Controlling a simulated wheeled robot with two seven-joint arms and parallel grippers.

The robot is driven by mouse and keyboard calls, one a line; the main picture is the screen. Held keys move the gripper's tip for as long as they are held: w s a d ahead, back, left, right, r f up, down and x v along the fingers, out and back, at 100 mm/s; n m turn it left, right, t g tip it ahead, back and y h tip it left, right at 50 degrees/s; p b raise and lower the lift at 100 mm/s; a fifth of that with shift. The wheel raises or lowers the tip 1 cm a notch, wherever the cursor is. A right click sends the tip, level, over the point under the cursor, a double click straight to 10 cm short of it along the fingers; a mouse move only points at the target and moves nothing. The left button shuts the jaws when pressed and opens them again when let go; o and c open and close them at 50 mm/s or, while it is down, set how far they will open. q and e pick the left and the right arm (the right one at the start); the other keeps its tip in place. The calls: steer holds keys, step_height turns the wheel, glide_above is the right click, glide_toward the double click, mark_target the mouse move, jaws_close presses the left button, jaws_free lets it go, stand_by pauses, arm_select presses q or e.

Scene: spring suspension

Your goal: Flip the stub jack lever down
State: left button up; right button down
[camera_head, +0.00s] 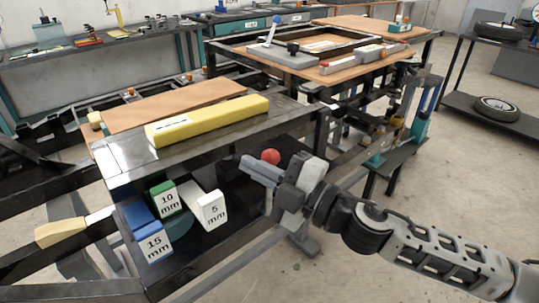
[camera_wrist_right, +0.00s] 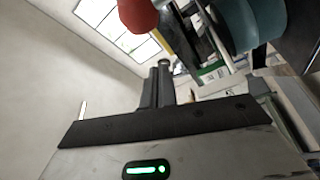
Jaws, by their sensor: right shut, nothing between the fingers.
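A red ball knob (camera_head: 270,156) shows just behind my right gripper's fingers, below the near bench top. I take it as the end of the stub jack lever, but its shaft and the jack are hidden. The closed fingers also show in the wrist view (camera_wrist_right: 160,82). I cannot tell whether they touch the knob. My left gripper is out of view.
A yellow bar (camera_head: 207,121) lies on the near bench. Blocks marked 15 mm (camera_head: 150,236), 10 mm (camera_head: 166,200) and 5 mm (camera_head: 211,211) sit below it.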

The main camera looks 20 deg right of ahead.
arm_select(q)
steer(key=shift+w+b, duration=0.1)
steer(key=shift+b, duration=0.5)
arm_select(e)
steer(key=d, duration=0.1)
steer(key=w+d+f, duration=0.1)
steer(key=w+d, duration=0.1)
steer(key=shift+f, duration=0.25)
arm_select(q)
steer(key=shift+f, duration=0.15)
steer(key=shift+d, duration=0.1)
